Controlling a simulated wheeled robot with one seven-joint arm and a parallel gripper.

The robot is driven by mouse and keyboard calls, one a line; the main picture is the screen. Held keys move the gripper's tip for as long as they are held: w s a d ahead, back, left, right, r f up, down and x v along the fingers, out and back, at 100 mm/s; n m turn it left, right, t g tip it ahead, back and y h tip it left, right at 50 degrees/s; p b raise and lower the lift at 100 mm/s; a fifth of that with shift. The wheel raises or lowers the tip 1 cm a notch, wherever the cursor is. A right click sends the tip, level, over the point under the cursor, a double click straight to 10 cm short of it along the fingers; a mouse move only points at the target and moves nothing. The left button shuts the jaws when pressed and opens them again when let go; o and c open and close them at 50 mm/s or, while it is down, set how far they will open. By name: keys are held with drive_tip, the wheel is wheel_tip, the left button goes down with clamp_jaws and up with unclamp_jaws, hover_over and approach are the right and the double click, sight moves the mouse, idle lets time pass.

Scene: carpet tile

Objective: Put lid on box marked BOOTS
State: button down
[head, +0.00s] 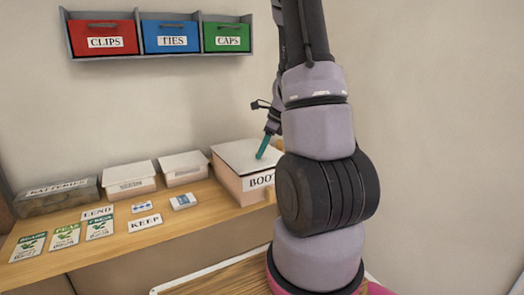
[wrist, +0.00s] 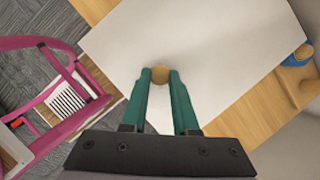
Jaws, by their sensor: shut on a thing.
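The box marked BOOTS (head: 256,186) stands on the wooden shelf top in the head view, its label partly hidden behind my arm. A white lid (head: 236,153) lies over its top; I cannot tell whether it is fully seated. In the wrist view the lid (wrist: 215,45) fills the middle, with a round wooden knob (wrist: 160,72) on it. My gripper (wrist: 160,76) has its teal fingers shut on the knob, one on each side. In the head view my gripper (head: 261,156) points down at the lid. The box is hidden under the lid in the wrist view.
A BATTERIES box (head: 58,197) and two white-lidded boxes (head: 130,178) (head: 183,168) stand left of the BOOTS box. Several cards lie in front, including KEEP (head: 145,222). A wall rack (head: 137,57) holds CLIPS, TIES and CAPS bins above. A blue item (wrist: 297,60) shows right of the lid.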

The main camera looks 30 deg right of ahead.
drive_tip(key=shift+f, duration=0.55)
idle(0.9)
drive_tip(key=c, duration=0.6)
unclamp_jaws()
drive_tip(key=shift+r, duration=0.1)
drive_tip(key=v, duration=1.1)
drive_tip(key=s+a+r+n+t, duration=0.2)
drive_tip(key=s+a+r+n, duration=0.5)
drive_tip(key=n, duration=0.4)
drive_tip(key=s+a+r+n+t+h, duration=0.1)
drive_tip(key=s+a+r+n+t, duration=0.1)
drive_tip(key=s+a+r+n, duration=0.6)
drive_tip(key=a+r+n, duration=0.1)
drive_tip(key=a+n, duration=0.2)
drive_tip(key=a, duration=0.1)
drive_tip(key=shift+s+a+n, duration=0.25)
drive_tip(key=shift+a+n, duration=0.05)
